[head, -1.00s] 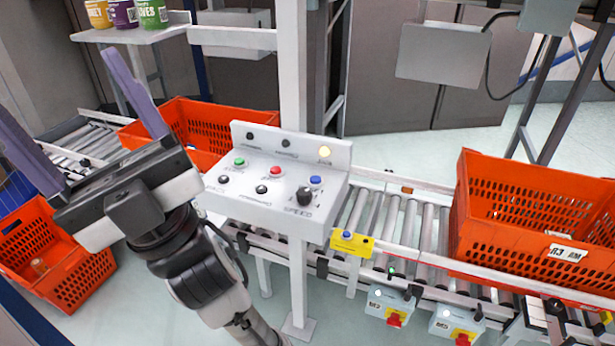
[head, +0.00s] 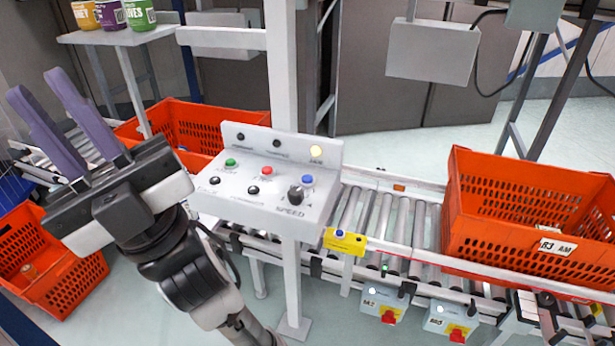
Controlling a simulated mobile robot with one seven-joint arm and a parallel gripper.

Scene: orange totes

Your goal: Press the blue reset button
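A blue button (head: 307,180) sits on the sloped face of the white control panel (head: 222,205), right of a red button (head: 267,170) and a green one (head: 230,162), above the black speed knob (head: 296,194). Its label is too small to read. Another blue button (head: 339,233) sits on a small yellow box (head: 345,243) on the conveyor's near rail, below the panel. My gripper (head: 38,84) is left of the panel, apart from it, pointing up and left. Its two purple fingers are apart with a narrowed gap, and nothing is between them.
Orange totes stand behind the panel (head: 190,120), at right on the conveyor (head: 530,205) and at lower left (head: 60,280). A white post (head: 282,70) rises behind the panel. Jars stand on a shelf (head: 110,35) at upper left.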

